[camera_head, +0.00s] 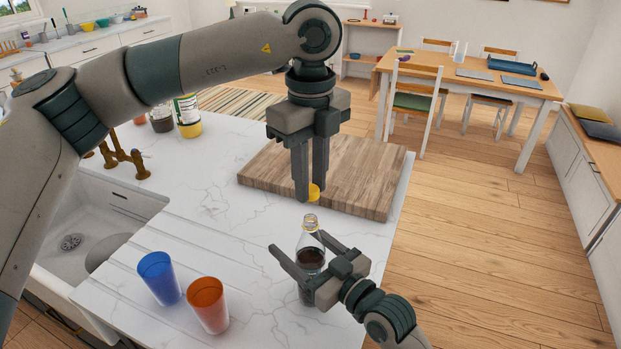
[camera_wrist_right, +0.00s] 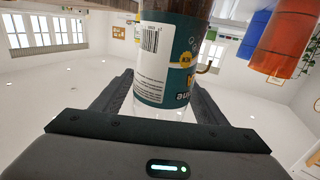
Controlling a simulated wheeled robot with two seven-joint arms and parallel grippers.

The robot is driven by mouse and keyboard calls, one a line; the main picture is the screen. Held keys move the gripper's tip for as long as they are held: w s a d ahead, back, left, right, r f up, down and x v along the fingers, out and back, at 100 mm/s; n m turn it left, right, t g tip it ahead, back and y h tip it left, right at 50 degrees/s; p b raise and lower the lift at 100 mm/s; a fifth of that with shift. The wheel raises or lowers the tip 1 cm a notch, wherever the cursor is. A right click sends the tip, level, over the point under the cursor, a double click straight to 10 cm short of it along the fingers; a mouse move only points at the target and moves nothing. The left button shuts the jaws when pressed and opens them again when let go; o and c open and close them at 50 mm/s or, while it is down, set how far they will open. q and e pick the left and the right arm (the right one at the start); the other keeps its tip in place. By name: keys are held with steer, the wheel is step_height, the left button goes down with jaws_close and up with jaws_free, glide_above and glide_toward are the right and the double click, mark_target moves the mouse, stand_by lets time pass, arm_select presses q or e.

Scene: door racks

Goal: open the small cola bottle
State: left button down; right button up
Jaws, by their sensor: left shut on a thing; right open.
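The small cola bottle (camera_head: 311,254) stands upright on the white marble counter, dark liquid inside, its neck open with no cap on it. My right gripper (camera_head: 308,257) is open, with its fingers on either side of the bottle. In the right wrist view the bottle's teal and white label (camera_wrist_right: 166,62) shows between the open fingers (camera_wrist_right: 160,95). My left gripper (camera_head: 308,195) points down above and behind the bottle, shut on a yellow cap (camera_head: 314,191), apart from the bottle neck.
A wooden cutting board (camera_head: 350,180) lies behind the bottle. A blue cup (camera_head: 158,278) and an orange cup (camera_head: 208,304) stand left of it, near the sink (camera_head: 95,235). Jars (camera_head: 187,115) stand at the back left. The counter's right edge is close.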

mark_target(311, 189)
arm_select(q)
step_height(311, 189, down, 3)
steer(key=b, duration=0.3)
steer(key=shift+f, duration=0.1)
arm_select(e)
steer(key=v, duration=1)
steer(key=shift+s+d+f, duration=0.1)
steer(key=shift+d+f, duration=0.05)
steer(key=shift+f, duration=0.05)
arm_select(q)
steer(key=shift+f, duration=0.15)
arm_select(e)
steer(key=shift+v, duration=0.8)
steer(key=shift+r, duration=0.15)
steer(key=shift+d, duration=0.1)
